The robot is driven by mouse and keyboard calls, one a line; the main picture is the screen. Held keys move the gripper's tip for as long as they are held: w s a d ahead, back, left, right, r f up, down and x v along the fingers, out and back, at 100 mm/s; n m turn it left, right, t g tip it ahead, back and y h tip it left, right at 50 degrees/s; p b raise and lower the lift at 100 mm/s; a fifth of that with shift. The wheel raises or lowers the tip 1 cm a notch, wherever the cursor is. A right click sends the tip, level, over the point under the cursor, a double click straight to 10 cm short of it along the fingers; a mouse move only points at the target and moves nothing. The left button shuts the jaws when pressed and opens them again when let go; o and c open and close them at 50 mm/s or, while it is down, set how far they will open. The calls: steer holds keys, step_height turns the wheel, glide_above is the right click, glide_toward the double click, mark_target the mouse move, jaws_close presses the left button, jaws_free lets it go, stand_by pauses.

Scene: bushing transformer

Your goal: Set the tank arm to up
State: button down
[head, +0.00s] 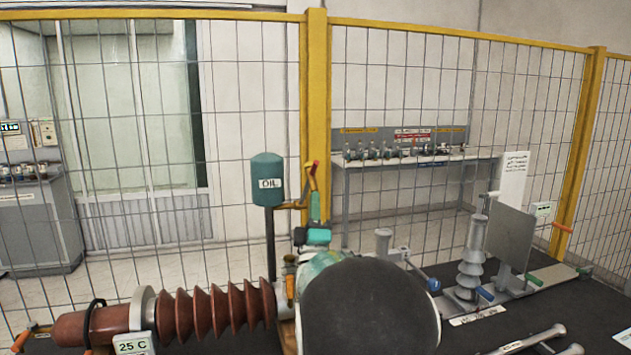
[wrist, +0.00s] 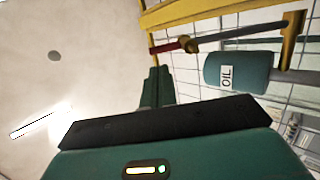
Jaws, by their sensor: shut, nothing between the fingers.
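The teal oil tank (head: 267,180), labelled OIL, stands on a dark post at the middle of the head view. A brass-coloured pipe (head: 289,206) leaves its lower right side. The tank arm (head: 311,182) rises from the pipe's end, leaning slightly, with a red tip on top. My teal gripper (head: 316,200) is shut and empty, just right of the arm's lower part in the head view; I cannot tell whether they touch. In the wrist view the shut fingers (wrist: 155,75) show left of the tank (wrist: 238,72), with the arm (wrist: 232,36) above them in the picture.
A brown ribbed bushing (head: 215,312) lies at the lower left. A grey ribbed insulator (head: 471,258) and a grey plate (head: 509,237) stand at the right. A yellow-framed mesh fence (head: 317,110) rises behind the tank. My own arm hides the bottom middle.

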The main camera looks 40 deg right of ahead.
mark_target(310, 172)
steer(key=x, duration=0.6)
steer(key=shift+w+d+r, duration=0.15)
steer(key=shift+d, duration=0.1)
steer(key=w+r+y, duration=0.1)
steer(key=w+d+r+n, duration=0.1)
steer(key=w+r, duration=0.1)
steer(key=w+d+r+y, duration=0.1)
steer(key=r, duration=0.1)
steer(key=shift+w+d+r+g+y, duration=0.15)
steer(key=shift+w+d+g+y, duration=0.15)
steer(key=shift+g, duration=0.1)
steer(key=shift+s+a, duration=0.1)
